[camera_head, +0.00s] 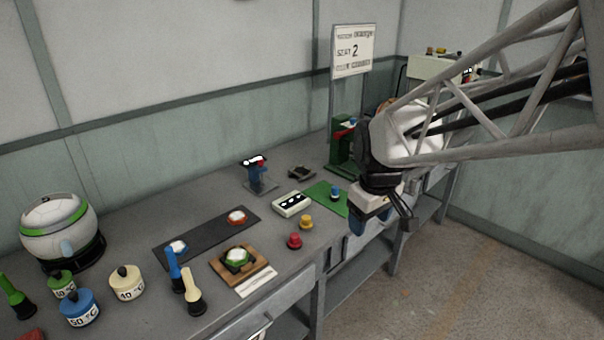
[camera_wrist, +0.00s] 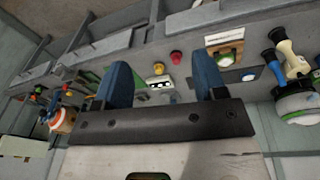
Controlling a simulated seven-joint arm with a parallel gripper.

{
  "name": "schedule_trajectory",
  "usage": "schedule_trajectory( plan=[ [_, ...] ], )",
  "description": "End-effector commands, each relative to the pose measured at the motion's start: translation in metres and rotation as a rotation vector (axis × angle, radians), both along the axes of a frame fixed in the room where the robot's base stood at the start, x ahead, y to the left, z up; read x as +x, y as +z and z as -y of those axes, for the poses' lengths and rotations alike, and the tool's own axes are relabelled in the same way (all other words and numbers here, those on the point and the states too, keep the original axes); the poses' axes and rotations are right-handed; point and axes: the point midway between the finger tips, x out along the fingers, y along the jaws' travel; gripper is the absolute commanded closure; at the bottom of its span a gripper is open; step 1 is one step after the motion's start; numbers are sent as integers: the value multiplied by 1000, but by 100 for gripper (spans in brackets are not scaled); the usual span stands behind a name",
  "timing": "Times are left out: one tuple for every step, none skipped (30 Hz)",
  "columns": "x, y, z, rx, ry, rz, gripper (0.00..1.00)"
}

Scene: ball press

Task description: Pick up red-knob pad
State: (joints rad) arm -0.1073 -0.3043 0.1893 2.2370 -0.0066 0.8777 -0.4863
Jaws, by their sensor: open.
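The red-knob pad (camera_head: 294,240) stands upright near the front edge of the grey bench, just in front of the yellow-knob pad (camera_head: 306,222). In the wrist view the red-knob pad (camera_wrist: 176,57) and the yellow-knob pad (camera_wrist: 158,68) show between my two blue fingers. My gripper (camera_head: 378,218) is open and empty, to the right of the red-knob pad and apart from it. In the wrist view its fingers (camera_wrist: 161,62) are spread wide.
A white box with dark dots (camera_head: 293,204) lies behind the red-knob pad. A wooden block (camera_head: 258,277) holds a green-and-white piece to its left. A dark mat (camera_head: 205,237) lies farther back. A green press (camera_head: 342,150) and a sign (camera_head: 353,50) stand behind.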

Motion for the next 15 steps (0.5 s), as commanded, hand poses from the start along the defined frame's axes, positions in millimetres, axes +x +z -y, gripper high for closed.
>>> schedule_trajectory(
  plan=[
    [13,-5,-6,-4,35,-7,35],
    [20,-7,-8,-7,57,-11,35],
    [29,-10,-12,-10,87,-14,35],
    [36,-14,-15,-13,108,-19,35],
    [43,-16,-19,-16,131,-21,35],
    [52,-20,-23,-18,161,-26,35],
    [58,-24,-26,-22,183,-29,35],
    [65,-26,-30,-24,205,-31,35],
    [74,-31,-34,-27,235,-36,35],
    [80,-35,-37,-29,256,-38,35],
    [87,-39,-41,-32,279,-41,35],
    [95,-44,-46,-34,309,-45,35],
    [102,-48,-50,-37,331,-47,35],
    [108,-52,-53,-39,354,-50,35],
    [117,-57,-58,-41,383,-55,35]
  ],
)
